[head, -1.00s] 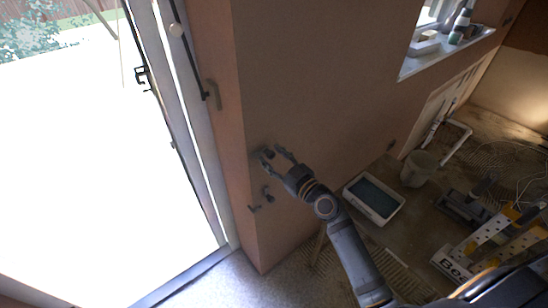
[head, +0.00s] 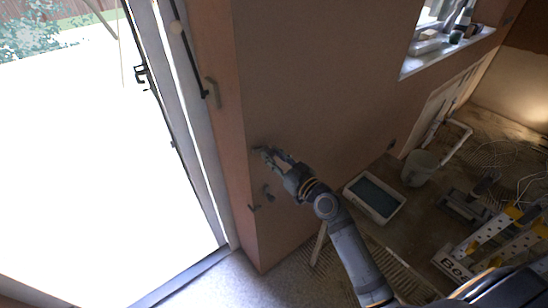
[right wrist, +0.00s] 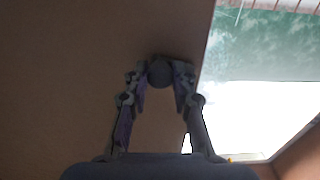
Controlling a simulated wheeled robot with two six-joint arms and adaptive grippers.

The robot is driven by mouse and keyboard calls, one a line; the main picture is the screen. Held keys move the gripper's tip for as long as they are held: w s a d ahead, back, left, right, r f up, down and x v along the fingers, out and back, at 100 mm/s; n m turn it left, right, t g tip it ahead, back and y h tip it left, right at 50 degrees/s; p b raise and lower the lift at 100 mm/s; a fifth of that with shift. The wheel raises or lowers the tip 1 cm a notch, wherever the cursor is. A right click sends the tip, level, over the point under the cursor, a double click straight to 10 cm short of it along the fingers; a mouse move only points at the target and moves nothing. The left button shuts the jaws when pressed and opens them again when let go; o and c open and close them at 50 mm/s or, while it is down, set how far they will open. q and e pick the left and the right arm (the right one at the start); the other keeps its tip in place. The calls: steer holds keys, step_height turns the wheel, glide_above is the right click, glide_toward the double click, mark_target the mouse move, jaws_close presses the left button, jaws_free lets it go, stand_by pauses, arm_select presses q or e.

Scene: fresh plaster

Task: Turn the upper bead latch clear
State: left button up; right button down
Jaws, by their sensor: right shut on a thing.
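The upper bead latch shows in the right wrist view as a round grey knob (right wrist: 160,72) on the wall near its corner. My right gripper (head: 265,152) reaches the wall from the lower right and largely hides this latch in the head view. In the right wrist view its two fingertips (right wrist: 160,82) are shut on the knob, one on each side. A second dark latch (head: 267,193) sits lower on the wall, apart from the gripper, with a small hook (head: 254,208) beside it. My left gripper is not in view.
The bright glazed door opening (head: 110,180) is left of the wall corner, with a grey handle (head: 214,93) on the reveal. A white tray (head: 348,192), a bucket (head: 418,168) and a yellow-and-white ladder (head: 490,238) are on the floor at right. The window sill (head: 420,62) holds several items.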

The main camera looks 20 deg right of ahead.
steer(key=m, duration=0.3)
steer(key=shift+m, duration=0.3)
steer(key=m, duration=0.3)
steer(key=shift+m, duration=0.3)
steer(key=m+p, duration=0.1)
steer(key=m, duration=0.2)
steer(key=shift+m, duration=0.4)
steer(key=shift+m+p, duration=0.35)
steer(key=shift+m, duration=1.45)
steer(key=shift+f, duration=0.1)
steer(key=c, duration=1.1)
jaws_free()
steer(key=shift+s, duration=0.1)
